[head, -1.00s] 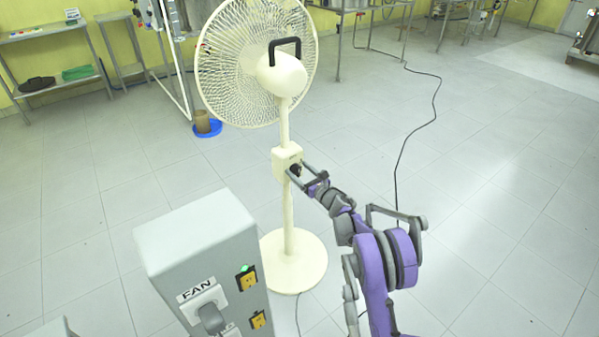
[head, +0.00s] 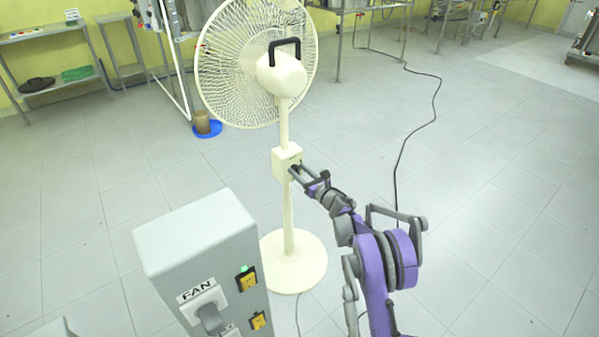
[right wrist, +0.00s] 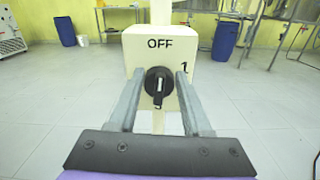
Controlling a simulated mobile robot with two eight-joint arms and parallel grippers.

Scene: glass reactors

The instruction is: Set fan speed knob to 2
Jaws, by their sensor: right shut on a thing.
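The cream pedestal fan (head: 289,215) stands upright on its round base, its back towards me. Its cream control box (head: 285,160) sits on the pole. In the right wrist view, the black round fan speed knob (right wrist: 158,84) is on the box face (right wrist: 150,56), with "OFF" printed above and "1" to the right. A pale mark runs roughly upright on the knob; which end points is unclear. A "2" is not visible. My right gripper (head: 294,170) is shut on the knob, one finger on each side (right wrist: 159,92). My left gripper is not in view.
A grey box (head: 195,240) labelled "FAN", with a plug and yellow switches, stands front left of the fan. A dark cable (head: 408,135) lies on the floor to the right. Tiled floor around the fan is largely clear.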

